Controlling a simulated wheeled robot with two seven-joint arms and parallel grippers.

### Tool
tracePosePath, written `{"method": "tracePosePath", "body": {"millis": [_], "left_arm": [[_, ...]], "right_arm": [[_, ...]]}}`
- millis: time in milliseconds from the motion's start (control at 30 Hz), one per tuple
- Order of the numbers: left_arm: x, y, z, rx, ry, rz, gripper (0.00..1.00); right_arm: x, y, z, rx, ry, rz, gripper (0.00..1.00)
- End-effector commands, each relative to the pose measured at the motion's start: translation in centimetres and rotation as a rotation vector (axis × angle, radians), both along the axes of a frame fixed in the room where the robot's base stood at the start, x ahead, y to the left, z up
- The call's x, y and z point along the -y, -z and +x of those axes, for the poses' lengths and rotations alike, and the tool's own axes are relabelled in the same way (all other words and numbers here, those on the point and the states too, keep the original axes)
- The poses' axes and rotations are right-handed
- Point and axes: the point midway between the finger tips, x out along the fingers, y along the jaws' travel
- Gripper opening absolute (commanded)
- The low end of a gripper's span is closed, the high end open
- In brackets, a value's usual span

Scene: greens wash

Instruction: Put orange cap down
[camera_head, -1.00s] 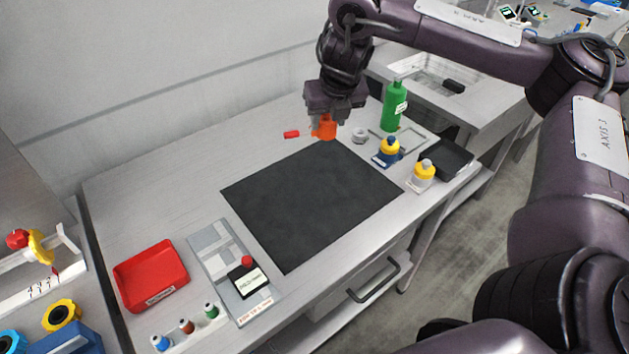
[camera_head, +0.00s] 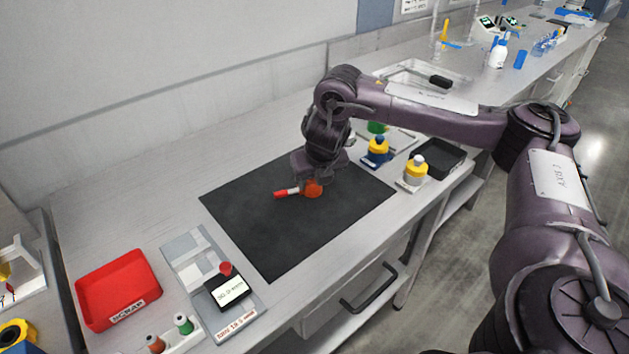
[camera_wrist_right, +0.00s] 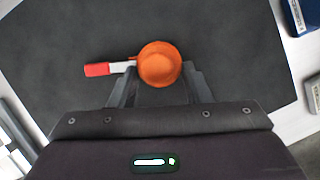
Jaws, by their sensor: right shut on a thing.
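The orange cap (camera_head: 313,188) is at my right gripper (camera_head: 305,184), over the upper right part of the black mat (camera_head: 270,230). In the right wrist view the orange cap (camera_wrist_right: 160,65) shows its round hollow face between the fingers of my right gripper (camera_wrist_right: 152,84), which is shut on it. A red-and-white stick-like piece (camera_head: 285,193) points left from beside the cap; it also shows in the wrist view (camera_wrist_right: 103,69). I cannot tell whether the cap touches the mat. My left gripper is not in view.
A red scrap tray (camera_head: 118,290) and a grey board with a red button (camera_head: 225,268) stand at the left. Yellow-capped bottles (camera_head: 376,152) (camera_head: 415,172) and a black tray (camera_head: 438,158) stand right of the mat. The mat's left and front parts are clear.

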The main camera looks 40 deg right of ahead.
Motion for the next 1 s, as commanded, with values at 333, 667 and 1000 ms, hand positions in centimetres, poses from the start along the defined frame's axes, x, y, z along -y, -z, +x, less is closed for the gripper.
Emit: {"method": "tracePosePath", "body": {"millis": [333,667,1000], "left_arm": [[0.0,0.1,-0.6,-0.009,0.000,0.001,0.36],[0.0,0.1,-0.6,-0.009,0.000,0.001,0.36],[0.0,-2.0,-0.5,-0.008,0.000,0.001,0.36]], "right_arm": [[0.0,0.3,-0.1,-0.003,-0.001,0.000,0.62],[0.0,0.1,-0.1,-0.002,0.000,0.001,0.65],[-0.7,-5.8,-2.0,0.003,-0.001,0.000,0.65]]}}
